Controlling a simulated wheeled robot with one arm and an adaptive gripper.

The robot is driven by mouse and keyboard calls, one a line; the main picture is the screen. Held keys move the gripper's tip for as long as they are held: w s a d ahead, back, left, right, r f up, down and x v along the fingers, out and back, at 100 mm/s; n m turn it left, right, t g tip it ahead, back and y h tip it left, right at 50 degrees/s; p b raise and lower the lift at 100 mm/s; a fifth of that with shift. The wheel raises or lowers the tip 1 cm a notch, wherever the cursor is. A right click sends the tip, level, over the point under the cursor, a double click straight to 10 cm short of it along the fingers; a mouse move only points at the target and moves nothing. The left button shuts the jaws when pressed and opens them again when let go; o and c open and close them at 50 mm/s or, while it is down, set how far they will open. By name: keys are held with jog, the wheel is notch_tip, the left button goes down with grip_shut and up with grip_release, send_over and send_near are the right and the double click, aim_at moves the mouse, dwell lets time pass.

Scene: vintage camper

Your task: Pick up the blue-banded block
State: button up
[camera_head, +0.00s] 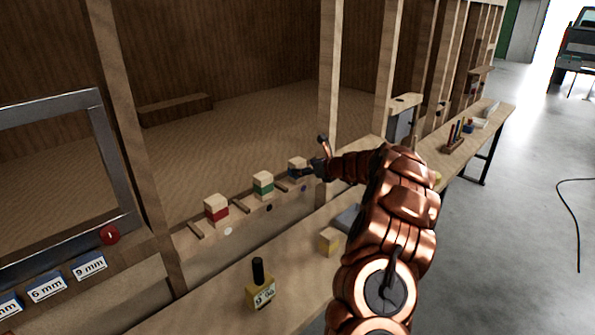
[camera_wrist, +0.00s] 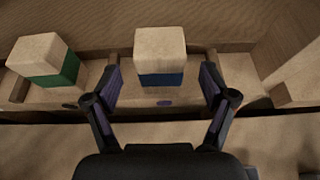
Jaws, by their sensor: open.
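The blue-banded block (camera_wrist: 160,56) is a pale wooden cube with a blue band low on its side. It sits on the wooden ledge in the wrist view, between the two fingers of my gripper (camera_wrist: 161,88). The fingers are open, one on each side of the block, with small gaps showing. In the head view the blue-banded block (camera_head: 297,166) stands at the right end of the row. My gripper (camera_head: 311,170) reaches it from the right and hides part of it.
A green-banded block (camera_head: 263,184) and a red-banded block (camera_head: 216,208) stand to the left on the same ledge, with wooden dividers between. A wooden stud (camera_head: 328,80) rises just behind and right.

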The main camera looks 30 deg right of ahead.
aim_at(302, 167)
jog(key=shift+p+x, duration=0.65)
jog(key=shift+x, duration=1.65)
jog(key=shift+s+f, duration=0.1)
jog(key=c, duration=1.3)
